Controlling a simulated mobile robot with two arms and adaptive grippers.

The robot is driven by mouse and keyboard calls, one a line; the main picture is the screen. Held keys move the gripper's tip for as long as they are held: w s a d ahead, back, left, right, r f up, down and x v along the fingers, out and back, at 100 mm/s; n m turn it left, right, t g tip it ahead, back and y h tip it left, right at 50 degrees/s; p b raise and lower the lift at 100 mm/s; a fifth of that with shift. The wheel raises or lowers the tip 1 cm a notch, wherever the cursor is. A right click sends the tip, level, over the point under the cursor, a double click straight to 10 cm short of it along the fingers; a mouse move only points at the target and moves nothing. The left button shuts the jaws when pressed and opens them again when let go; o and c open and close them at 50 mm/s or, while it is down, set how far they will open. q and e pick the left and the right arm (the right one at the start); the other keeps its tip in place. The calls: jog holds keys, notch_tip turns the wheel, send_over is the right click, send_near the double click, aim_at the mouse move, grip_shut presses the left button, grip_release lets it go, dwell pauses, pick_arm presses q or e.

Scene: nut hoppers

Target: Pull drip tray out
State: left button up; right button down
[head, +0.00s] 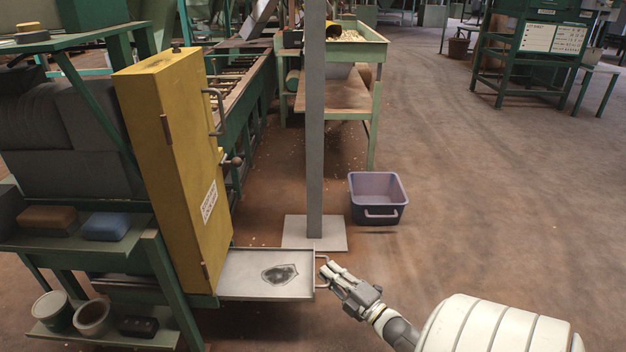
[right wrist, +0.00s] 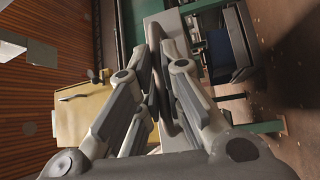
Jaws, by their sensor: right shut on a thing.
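The drip tray (head: 238,268) is a flat grey metal tray with a low rim. It sticks out to the right from beneath the yellow cabinet (head: 175,160), and a dark oily patch shows on its surface. Its bar handle (head: 319,259) is at the right end. My right gripper (head: 330,272) is shut on this handle, with the arm reaching in from the lower right. In the right wrist view, the fingers close around the bar (right wrist: 160,92). The tray's inner end is hidden by the cabinet. My left gripper is not in view.
A grey post on a square base plate (head: 298,236) stands just behind the tray. A purple bin (head: 378,197) sits on the floor to the right. Green shelves with pots (head: 52,310) stand at left. The floor on the right is open.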

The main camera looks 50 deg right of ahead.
jog(key=shift+s+d, duration=0.3)
jog(key=c, duration=1.6)
grip_release()
jog(key=shift+o, duration=0.2)
jog(key=s+a+f, duration=0.1)
jog(key=s, duration=1.1)
jog(key=shift+f, duration=0.35)
jog(key=shift+w+a, duration=0.1)
jog(key=shift+w, duration=0.05)
